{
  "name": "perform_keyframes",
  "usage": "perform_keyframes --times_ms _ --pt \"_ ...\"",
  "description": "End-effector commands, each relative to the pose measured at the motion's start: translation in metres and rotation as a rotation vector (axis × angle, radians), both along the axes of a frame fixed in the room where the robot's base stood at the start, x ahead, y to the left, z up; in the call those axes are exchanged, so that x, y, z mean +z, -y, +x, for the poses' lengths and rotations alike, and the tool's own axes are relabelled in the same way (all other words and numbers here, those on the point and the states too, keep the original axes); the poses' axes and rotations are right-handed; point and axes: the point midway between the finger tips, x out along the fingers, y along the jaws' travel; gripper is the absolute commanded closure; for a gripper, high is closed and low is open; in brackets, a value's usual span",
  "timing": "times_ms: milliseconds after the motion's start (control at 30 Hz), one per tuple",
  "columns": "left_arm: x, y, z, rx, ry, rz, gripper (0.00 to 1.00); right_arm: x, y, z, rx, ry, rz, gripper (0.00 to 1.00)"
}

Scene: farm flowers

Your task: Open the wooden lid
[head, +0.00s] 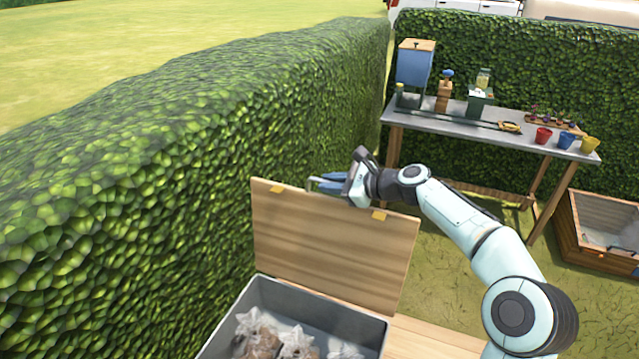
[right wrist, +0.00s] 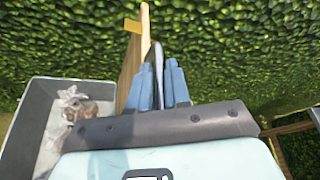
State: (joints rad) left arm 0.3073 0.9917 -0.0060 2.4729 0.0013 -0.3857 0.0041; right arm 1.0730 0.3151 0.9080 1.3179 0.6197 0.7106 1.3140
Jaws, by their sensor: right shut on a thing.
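The wooden lid (head: 330,243) stands up, open, at the back of a grey box (head: 258,292). Two yellow tabs sit along its top edge. The lid shows nearly edge-on in the right wrist view (right wrist: 143,30). My right gripper (head: 327,184) is at the lid's top edge, its blue fingers pointing left. In the right wrist view its fingers (right wrist: 162,82) are closed around a thin grey piece beside the lid, which looks like its handle. The exact contact is partly hidden. My left gripper is out of view.
Several clear bags with brown contents (head: 297,338) lie in the box. A tall hedge (head: 190,160) runs close along the left. Behind stands a table (head: 455,120) with a blue dispenser (head: 414,66) and coloured pots (head: 566,139). A wooden crate (head: 590,237) stands at right.

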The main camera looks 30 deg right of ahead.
Motion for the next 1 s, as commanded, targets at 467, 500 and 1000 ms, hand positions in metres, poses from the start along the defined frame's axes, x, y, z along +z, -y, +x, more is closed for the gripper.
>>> perform_keyframes --times_ms 467,500,1000 --pt "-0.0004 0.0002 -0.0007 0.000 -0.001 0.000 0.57 -0.0084 0.0013 -0.0017 0.008 -0.014 0.003 0.73" --pt "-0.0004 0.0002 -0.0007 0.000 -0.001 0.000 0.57 -0.0080 0.0014 -0.0017 0.007 -0.013 0.004 0.62" --pt "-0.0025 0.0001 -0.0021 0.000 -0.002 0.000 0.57 -0.0031 0.0041 -0.0045 0.002 -0.006 -0.001 0.62"
